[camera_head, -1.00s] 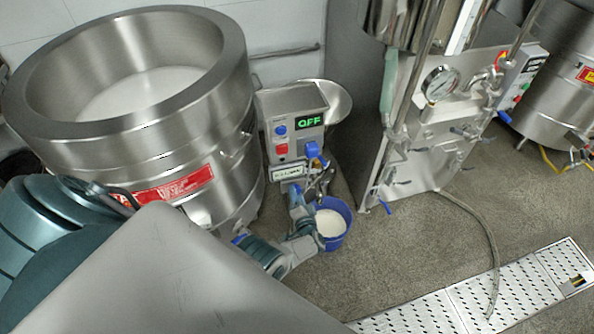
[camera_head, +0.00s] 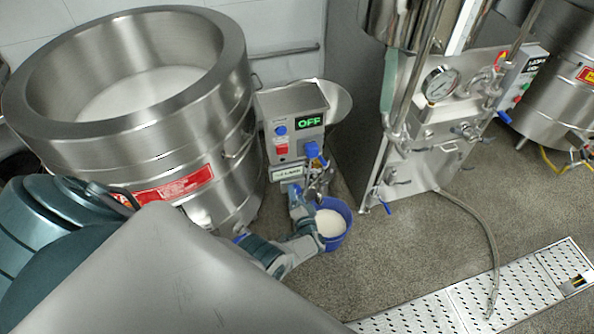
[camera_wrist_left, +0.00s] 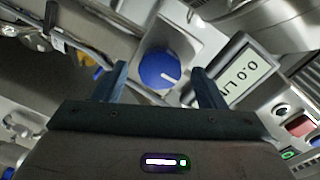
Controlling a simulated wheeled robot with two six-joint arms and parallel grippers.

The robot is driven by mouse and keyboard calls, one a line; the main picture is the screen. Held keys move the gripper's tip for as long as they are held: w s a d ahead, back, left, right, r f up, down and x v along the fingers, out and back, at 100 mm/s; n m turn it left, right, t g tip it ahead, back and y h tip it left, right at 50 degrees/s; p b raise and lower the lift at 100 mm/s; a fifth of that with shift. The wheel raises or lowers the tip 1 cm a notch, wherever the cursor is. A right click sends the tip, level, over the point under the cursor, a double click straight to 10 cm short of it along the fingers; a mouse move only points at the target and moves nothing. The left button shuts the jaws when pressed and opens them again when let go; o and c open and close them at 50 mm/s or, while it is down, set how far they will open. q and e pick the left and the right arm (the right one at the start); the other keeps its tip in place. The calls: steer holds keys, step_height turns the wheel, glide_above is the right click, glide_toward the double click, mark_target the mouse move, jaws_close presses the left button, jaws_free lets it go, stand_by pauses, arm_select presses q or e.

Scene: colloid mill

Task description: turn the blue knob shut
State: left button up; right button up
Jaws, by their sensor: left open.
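My left gripper (camera_wrist_left: 159,80) is open, with one finger on each side of the knob. Gaps show between the fingers and the knob, and no grip is visible. In the head view the blue knob (camera_head: 312,150) is at the lower right of the grey control box, and my left gripper (camera_head: 318,182) is just below it, small and partly hidden. My right gripper is not in view.
The control box (camera_head: 296,105) shows a green OFF. A digital readout (camera_wrist_left: 247,74) is right of the knob in the wrist view. A large steel vat (camera_head: 215,130) stands left, a blue bucket (camera_head: 345,237) of white liquid is below, and a steel machine (camera_head: 432,150) stands right.

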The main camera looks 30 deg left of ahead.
arm_select(q)
steer(key=p+v, duration=0.2)
steer(key=v, duration=0.8)
steer(key=shift+s+d, duration=0.25)
steer(key=shift+s, duration=0.05)
steer(key=s+d+f+g+h+b, duration=0.25)
steer(key=s+f+h, duration=0.85)
steer(key=s+f, duration=0.75)
steer(key=s+a+f+n+g, duration=0.1)
steer(key=s+a+f+g, duration=0.1)
steer(key=s, duration=0.6)
steer(key=s+a+f+n+g+b, duration=0.1)
steer(key=s+a+f+g, duration=0.1)
steer(key=s, duration=0.6)
steer(key=s+a+f+g+h, duration=0.1)
steer(key=s+f+g, duration=0.3)
steer(key=s, duration=0.4)
steer(key=shift+s+a+f+n, duration=0.2)
steer(key=shift+a+f+n, duration=0.2)
steer(key=shift+a+f, duration=0.4)
steer(key=shift+d+f, duration=0.1)
steer(key=shift+d, duration=0.1)
